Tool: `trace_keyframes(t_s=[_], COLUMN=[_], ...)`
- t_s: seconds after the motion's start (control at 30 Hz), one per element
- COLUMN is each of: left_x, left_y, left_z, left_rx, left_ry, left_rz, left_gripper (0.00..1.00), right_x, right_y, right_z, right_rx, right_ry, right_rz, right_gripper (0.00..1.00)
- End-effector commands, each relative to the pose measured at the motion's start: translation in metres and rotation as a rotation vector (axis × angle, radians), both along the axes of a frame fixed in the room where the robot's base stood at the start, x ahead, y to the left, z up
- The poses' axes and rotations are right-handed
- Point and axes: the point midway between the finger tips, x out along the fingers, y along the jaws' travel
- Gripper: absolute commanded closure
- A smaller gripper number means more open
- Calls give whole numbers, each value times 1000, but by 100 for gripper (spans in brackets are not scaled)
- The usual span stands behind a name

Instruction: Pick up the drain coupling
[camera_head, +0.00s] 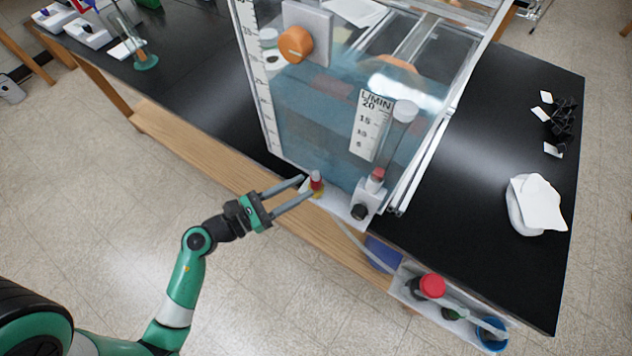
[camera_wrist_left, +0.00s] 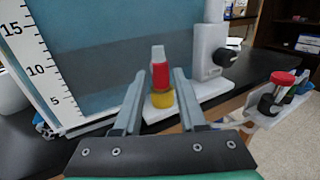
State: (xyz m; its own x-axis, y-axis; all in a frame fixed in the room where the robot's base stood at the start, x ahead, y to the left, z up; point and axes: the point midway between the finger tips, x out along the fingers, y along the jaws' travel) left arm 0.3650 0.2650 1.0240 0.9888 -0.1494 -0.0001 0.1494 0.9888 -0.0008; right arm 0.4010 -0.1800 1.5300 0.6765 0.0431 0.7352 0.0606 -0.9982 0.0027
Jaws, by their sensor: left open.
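What looks like the drain coupling (camera_head: 316,182) is a small upright piece at the lower front edge of the clear tank, with a grey top, a red middle and a yellow base. In the left wrist view the coupling (camera_wrist_left: 160,77) stands between and just beyond the fingers, on a white ledge. My left gripper (camera_head: 307,187) is open, its fingers pointing at the coupling from the left. I see gaps on both sides in the wrist view; contact is not clear. My right gripper is not in view.
The clear tank (camera_head: 320,120) of bluish water stands behind the coupling. A flowmeter tube (camera_head: 400,125) with a black knob (camera_head: 360,211) stands just right. A white holder with a red-capped item (camera_head: 432,286) hangs at the bench's front.

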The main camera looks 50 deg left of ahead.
Motion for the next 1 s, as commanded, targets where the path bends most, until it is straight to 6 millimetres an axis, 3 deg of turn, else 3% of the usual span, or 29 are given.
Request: trace_keyframes(t_s=[0.3,0.57,0.8,1.0], left_x=[46,50,50,50], left_y=[-7,-7,-7,-7], left_z=[-3,-3,-3,-3], left_rx=[2,1,1,1], left_ry=[-1,0,0,0], left_rz=[-4,-1,-1,-1], left_gripper=[60,60,100,100], right_x=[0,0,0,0], right_y=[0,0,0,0], right_z=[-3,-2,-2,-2], right_rx=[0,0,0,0], right_ry=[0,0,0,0], right_rz=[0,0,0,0], right_gripper=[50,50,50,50])
